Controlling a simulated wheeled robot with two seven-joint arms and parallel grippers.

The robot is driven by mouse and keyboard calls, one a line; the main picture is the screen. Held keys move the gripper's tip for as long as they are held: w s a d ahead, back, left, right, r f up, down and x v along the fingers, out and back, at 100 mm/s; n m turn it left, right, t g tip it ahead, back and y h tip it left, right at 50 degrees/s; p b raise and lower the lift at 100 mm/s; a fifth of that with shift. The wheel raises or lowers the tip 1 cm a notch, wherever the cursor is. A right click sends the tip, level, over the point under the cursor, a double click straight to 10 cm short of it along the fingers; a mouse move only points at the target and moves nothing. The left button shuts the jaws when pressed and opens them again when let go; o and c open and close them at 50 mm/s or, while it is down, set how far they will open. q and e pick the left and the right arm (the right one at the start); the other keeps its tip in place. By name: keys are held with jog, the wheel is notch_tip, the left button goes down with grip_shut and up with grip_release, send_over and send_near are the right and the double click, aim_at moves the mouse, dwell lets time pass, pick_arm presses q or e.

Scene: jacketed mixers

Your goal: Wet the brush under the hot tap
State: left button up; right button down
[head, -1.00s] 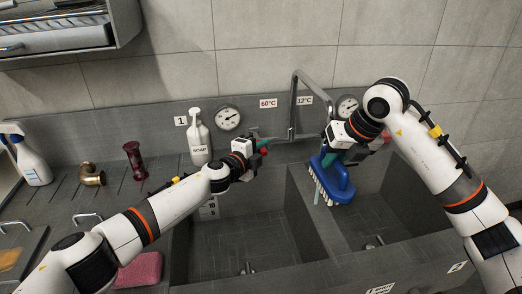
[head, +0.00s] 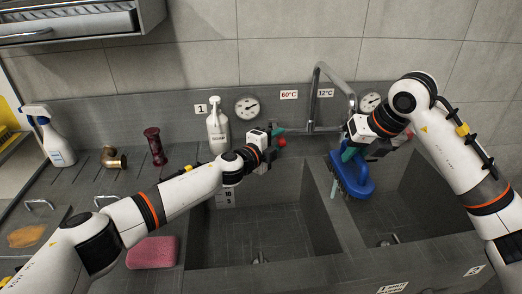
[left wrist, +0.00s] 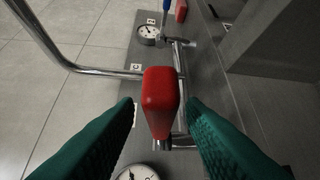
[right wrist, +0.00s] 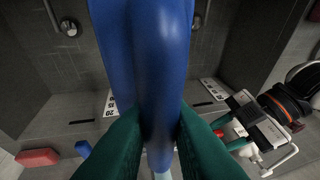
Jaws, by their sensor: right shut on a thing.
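The blue brush (head: 357,180) hangs over the divider between the two sinks, bristles toward the lower left. My right gripper (head: 350,153) is shut on it; the right wrist view shows the green fingers pressed on its blue body (right wrist: 158,70). A thin pale streak, seemingly water, runs down beside the bristles; whether it touches them is unclear. The spout (head: 335,78) arches above; its end is hidden behind my right gripper. My left gripper (head: 277,137) is at the red tap lever (head: 282,142), below the 60°C label (head: 289,95). Its open fingers stand either side of the lever (left wrist: 160,102).
The left sink basin (head: 265,230) is empty. A soap bottle (head: 217,130) stands behind my left forearm. A spray bottle (head: 55,142), brass fitting (head: 113,160), dark red piece (head: 155,147) and pink sponge (head: 152,252) are on the left counter. Gauges (head: 247,107) line the back wall.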

pick_arm(q)
jog(key=v, duration=1)
dwell(0.6)
jog(key=shift+c, duration=1.2)
jog(key=shift+w+d+r+n+t+y, duration=0.2)
jog(key=shift+d+r+n+t, duration=0.1)
jog(key=shift+r+n, duration=0.2)
jog(key=shift+w+d+r+n+t+y, duration=0.1)
jog(key=shift+w+d+r+n+t, duration=0.1)
jog(key=shift+d+r+n+t, duration=0.3)
grip_shut()
jog(key=s+d+r+n+y, duration=0.1)
jog(key=d+r+n+y, duration=0.4)
jog(key=n, duration=0.7)
jog(key=s+d+r+n+y, duration=0.25)
jog(key=n+y, duration=0.35)
jog(key=n, duration=0.6)
jog(key=x, duration=0.6)
jog(key=a+x, duration=0.1)
jog(key=x, duration=0.2)
jog(key=shift+w+a, duration=0.1)
jog(key=shift+w, duration=0.2)
notch_tip(320, 180, down, 3)
jog(key=shift+w+f, duration=0.1)
jog(key=shift+w, duration=0.05)
jog(key=shift+f, duration=0.6)
